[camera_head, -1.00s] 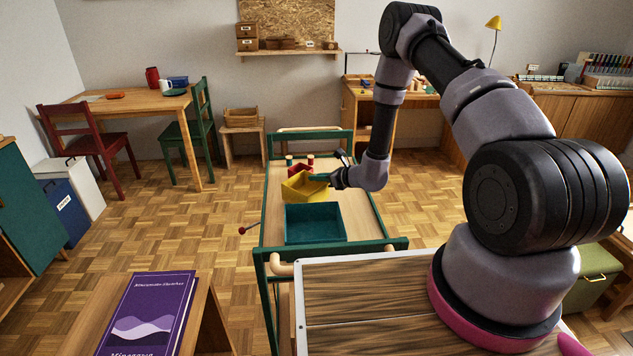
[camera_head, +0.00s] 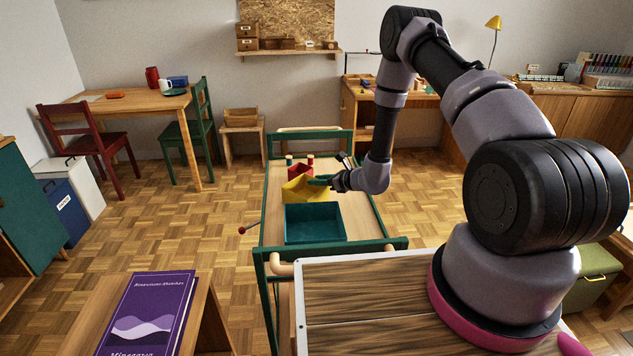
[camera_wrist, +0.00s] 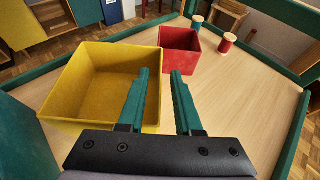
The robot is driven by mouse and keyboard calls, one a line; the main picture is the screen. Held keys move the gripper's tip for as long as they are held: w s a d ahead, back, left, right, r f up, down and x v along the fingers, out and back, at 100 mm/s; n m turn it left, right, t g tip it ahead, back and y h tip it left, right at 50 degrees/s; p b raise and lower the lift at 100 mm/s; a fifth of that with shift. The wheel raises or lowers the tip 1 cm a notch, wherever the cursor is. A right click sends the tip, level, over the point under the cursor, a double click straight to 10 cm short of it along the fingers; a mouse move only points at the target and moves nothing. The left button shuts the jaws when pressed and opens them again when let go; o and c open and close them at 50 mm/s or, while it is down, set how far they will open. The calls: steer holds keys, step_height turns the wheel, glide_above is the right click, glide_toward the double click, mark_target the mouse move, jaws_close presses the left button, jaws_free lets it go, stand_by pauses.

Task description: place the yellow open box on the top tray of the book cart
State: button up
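The yellow open box (camera_head: 305,192) is on the top tray (camera_head: 357,214) of the book cart, between a teal open box and a red one. In the wrist view the yellow box (camera_wrist: 75,92) looks upright and empty, at the left. My gripper (camera_head: 316,181) is over its right side. In the wrist view my gripper's teal fingers (camera_wrist: 160,80) are apart. The left finger overlaps the box's inside, the right finger is outside, and the box's right wall shows in the gap.
The teal open box (camera_head: 314,224) stands on the tray's near part. The red open box (camera_wrist: 180,50) touches or nearly touches the yellow one's far side. Two spools (camera_wrist: 227,42) stand farther back. The tray's right part is clear. Green rails (camera_head: 375,203) edge the cart.

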steer(key=v, duration=1.1)
steer(key=s+a+r+n+g+y, duration=0.1)
steer(key=s+a+r+n+g, duration=0.2)
steer(key=r, duration=0.6)
steer(key=s+a+r+n+g+y, duration=0.1)
steer(key=s+r+n, duration=0.1)
steer(key=r+n, duration=0.45)
steer(key=s+a+r+n+g+y, duration=0.1)
steer(key=s+a+r+n+g, duration=0.15)
steer(key=r, duration=0.85)
steer(key=s+d+r+n+t+h, duration=0.2)
steer(key=s+d+r+n+h, duration=0.3)
steer(key=s, duration=0.5)
steer(key=s+d+r+n+t+h, duration=0.2)
steer(key=s+d+r+n+h, duration=0.3)
steer(key=s+d+r, duration=0.5)
step_height(320, 180, up, 3)
steer(key=shift+f+n, duration=0.2)
steer(key=shift+n, duration=0.2)
